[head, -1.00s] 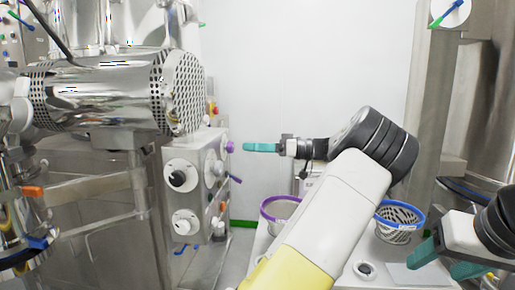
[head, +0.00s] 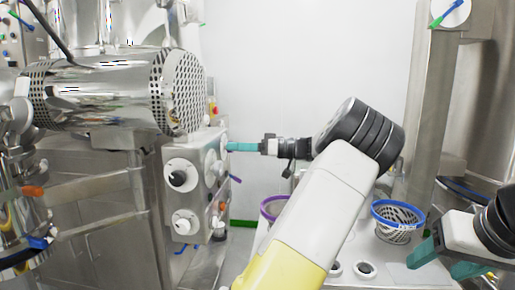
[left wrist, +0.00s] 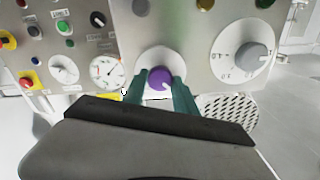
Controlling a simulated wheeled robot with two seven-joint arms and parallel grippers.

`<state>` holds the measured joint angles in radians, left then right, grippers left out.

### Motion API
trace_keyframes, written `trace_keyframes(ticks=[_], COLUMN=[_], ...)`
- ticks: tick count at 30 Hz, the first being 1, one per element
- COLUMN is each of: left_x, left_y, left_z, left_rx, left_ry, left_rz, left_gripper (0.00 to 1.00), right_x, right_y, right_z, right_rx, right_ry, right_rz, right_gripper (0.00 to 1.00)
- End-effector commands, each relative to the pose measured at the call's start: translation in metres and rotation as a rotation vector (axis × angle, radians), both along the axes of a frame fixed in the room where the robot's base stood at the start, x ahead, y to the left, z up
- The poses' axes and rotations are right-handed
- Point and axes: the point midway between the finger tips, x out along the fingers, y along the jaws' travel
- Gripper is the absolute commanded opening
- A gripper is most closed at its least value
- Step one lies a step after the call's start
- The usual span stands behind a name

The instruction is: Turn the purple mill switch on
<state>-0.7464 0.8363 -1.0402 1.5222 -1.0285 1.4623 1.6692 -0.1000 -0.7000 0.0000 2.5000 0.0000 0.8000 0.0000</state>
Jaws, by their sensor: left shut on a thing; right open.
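The purple mill switch (left wrist: 160,80) sits on a round white plate on the steel control panel in the left wrist view. My left gripper (left wrist: 161,88) has its teal fingers on either side of the purple knob and is shut on it. In the head view the left gripper (head: 230,147) reaches the side of the panel, and its fingertips cover the purple knob. My right gripper (head: 446,260) is at the lower right of the head view, open and empty, above the table.
The panel (head: 205,165) carries other dials, a grey numbered dial (left wrist: 254,56) and several coloured buttons beside the purple knob. A perforated steel drum (head: 185,92) stands above it. A blue-rimmed basket (head: 398,238) and a purple-rimmed container (head: 272,208) stand on the white table.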

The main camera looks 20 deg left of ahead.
Motion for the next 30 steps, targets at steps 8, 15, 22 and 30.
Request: trace_keyframes(ticks=[8, 15, 22, 30], left_x=[0.0003, 0.0006, 0.0009, 0.0008], left_y=[-0.0003, -0.0003, -0.0006, -0.0004], left_z=[-0.0003, -0.0004, -0.0009, -0.0008], left_rx=[-0.008, -0.038, -0.087, -0.147], left_ry=[0.031, 0.156, 0.353, 0.604], left_rz=[-0.001, -0.002, -0.002, -0.001], left_gripper=[0.0, 0.0, 0.0, 0.0], right_x=[0.0, 0.0, 0.0, 0.0], right_y=[0.0, 0.0, 0.0, 0.0], right_z=[0.0, 0.0, 0.0, 0.0], right_rx=[0.0, 0.0, 0.0, 0.0], right_ry=[0.0, 0.0, 0.0, 0.0], right_rz=[0.0, 0.0, 0.0, 0.0], right_gripper=[0.59, 0.59, 0.59, 0.59])
